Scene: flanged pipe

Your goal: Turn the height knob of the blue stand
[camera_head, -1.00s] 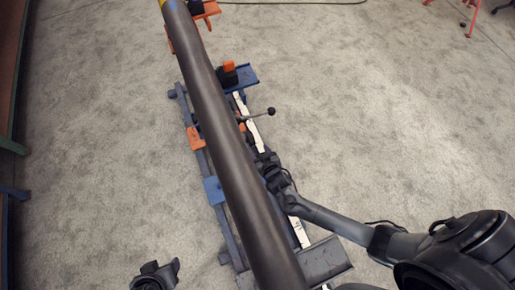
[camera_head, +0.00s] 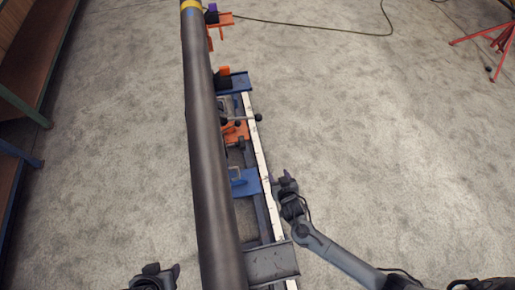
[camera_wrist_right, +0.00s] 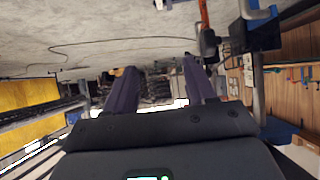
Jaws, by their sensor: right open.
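A long dark pipe (camera_head: 206,130) runs lengthwise above a rail frame (camera_head: 258,150) with a white edge. Blue stand parts (camera_head: 245,182) show beside the pipe, and another blue part (camera_head: 236,82) is farther up. A lever with a dark ball end (camera_head: 258,117) sticks out right between them; I cannot tell whether it is the height knob. My right gripper (camera_head: 284,177) is open and empty, just right of the rail near the nearer blue part. Its spread fingers show in the right wrist view (camera_wrist_right: 160,88). My left gripper (camera_head: 154,274) is left of the pipe, its jaws unclear.
Orange parts (camera_head: 235,131) sit on the rail, and an orange bracket (camera_head: 218,19) is at the far end. A grey plate (camera_head: 270,262) is at the near end. Shelving (camera_head: 30,60) stands at left, a red stand (camera_head: 490,40) at far right.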

